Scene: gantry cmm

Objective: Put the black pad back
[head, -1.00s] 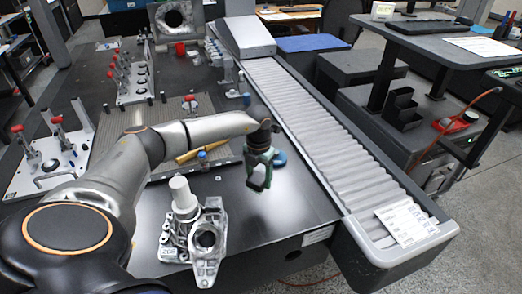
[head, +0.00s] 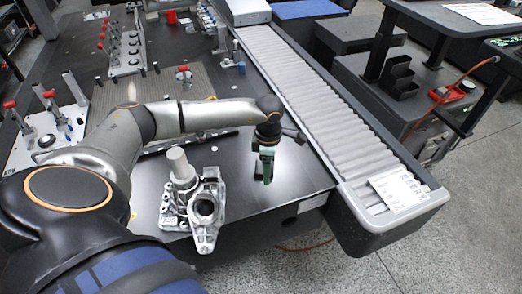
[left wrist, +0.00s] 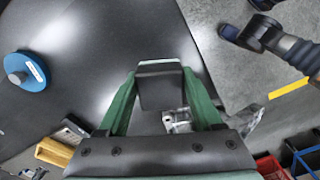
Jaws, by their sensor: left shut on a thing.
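My left gripper (head: 265,168) has green fingers and hangs over the right part of the dark table, to the right of the grey metal casting. In the left wrist view my gripper (left wrist: 160,75) is shut on the black pad (left wrist: 160,92), a small dark block with a lighter grey edge held between the two fingertips. In the head view the pad is hard to tell from the fingers. I cannot tell how far the pad is above the table. My right gripper is in neither view.
The grey metal casting (head: 207,207) with a pale cylinder stands left of the gripper. A blue disc (left wrist: 27,72) lies on the table in the left wrist view. A ribbed conveyor (head: 330,110) runs along the table's right side. Fixtures with red knobs (head: 48,130) stand at left.

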